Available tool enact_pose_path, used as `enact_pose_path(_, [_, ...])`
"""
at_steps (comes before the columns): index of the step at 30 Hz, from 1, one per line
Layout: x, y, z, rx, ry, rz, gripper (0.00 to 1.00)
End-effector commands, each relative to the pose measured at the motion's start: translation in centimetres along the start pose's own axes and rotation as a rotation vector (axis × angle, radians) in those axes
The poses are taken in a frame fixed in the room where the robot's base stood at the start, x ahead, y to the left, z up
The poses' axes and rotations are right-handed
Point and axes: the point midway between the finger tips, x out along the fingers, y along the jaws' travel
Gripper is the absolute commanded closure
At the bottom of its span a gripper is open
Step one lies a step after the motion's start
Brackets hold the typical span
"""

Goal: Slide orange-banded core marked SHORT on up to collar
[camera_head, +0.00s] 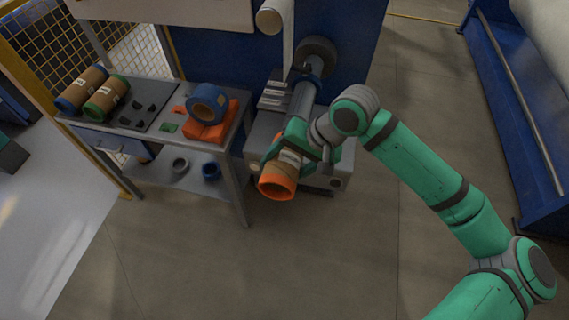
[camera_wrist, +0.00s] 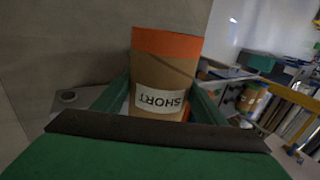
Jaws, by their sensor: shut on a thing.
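The orange-banded core (camera_head: 279,181) is a brown cardboard tube with its open orange end toward the camera. In the wrist view the core (camera_wrist: 163,72) shows a white label reading SHORT, upside down. My gripper (camera_head: 293,153) is shut around the core, with one green finger on each side. The grey shaft (camera_head: 302,99) runs from the dark round collar (camera_head: 318,56) toward the core and lines up roughly with it. My gripper hides where shaft and core meet, so I cannot tell how far the core is on the shaft.
A grey machine base (camera_head: 335,167) lies beneath the shaft. The floor in front is clear.

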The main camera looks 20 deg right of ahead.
Motion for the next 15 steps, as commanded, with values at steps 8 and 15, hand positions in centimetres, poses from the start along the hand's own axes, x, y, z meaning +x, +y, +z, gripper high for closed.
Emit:
enact_pose_path(8, [-0.04, 0.02, -0.02, 0.000, 0.001, -0.001, 0.66])
enact_pose_path(15, [-0.01, 0.01, -0.77, 0.000, 0.001, -0.001, 0.66])
